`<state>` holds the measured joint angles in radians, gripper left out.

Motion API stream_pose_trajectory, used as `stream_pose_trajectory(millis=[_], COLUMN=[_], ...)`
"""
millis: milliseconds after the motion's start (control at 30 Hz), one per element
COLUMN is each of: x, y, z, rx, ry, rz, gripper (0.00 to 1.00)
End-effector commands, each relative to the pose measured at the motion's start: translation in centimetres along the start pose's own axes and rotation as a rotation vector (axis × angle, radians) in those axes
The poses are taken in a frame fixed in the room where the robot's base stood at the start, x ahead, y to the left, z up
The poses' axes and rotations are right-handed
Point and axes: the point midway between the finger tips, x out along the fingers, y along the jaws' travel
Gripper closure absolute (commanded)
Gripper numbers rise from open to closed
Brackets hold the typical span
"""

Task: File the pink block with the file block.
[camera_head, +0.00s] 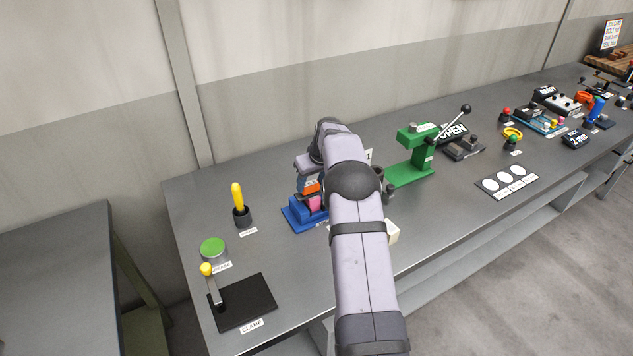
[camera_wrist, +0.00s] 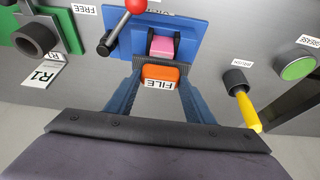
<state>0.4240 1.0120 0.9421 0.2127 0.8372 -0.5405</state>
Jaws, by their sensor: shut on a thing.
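The pink block (camera_head: 315,203) sits in the blue vise-like fixture (camera_head: 294,217) on the bench. It also shows in the wrist view (camera_wrist: 162,46), just beyond the file block. My gripper (camera_wrist: 158,84) is shut on the orange file block (camera_wrist: 160,75), which bears the label FILE and has a dark, rough-looking underside edge. In the head view the file block (camera_head: 311,187) shows just above and left of the pink block, and my arm hides part of the fixture. Whether the file block touches the pink block I cannot tell.
A red-knobbed lever (camera_wrist: 119,28) stands at the fixture's side. A yellow-handled brush in a dark cup (camera_head: 241,214) and a green-topped grease tin (camera_head: 213,249) stand to the left. A green press (camera_head: 415,160) stands right. The bench front left holds a clamp plate (camera_head: 243,303).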

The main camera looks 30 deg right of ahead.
Motion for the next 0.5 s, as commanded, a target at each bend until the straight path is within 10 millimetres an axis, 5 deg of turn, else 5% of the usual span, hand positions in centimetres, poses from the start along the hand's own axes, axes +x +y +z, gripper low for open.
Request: stream_pose_trajectory(millis=[500], x=[0.1], y=[-1.9], z=[0.1], rx=[0.001], ry=[-0.001], rz=[-0.001], gripper=[0.86])
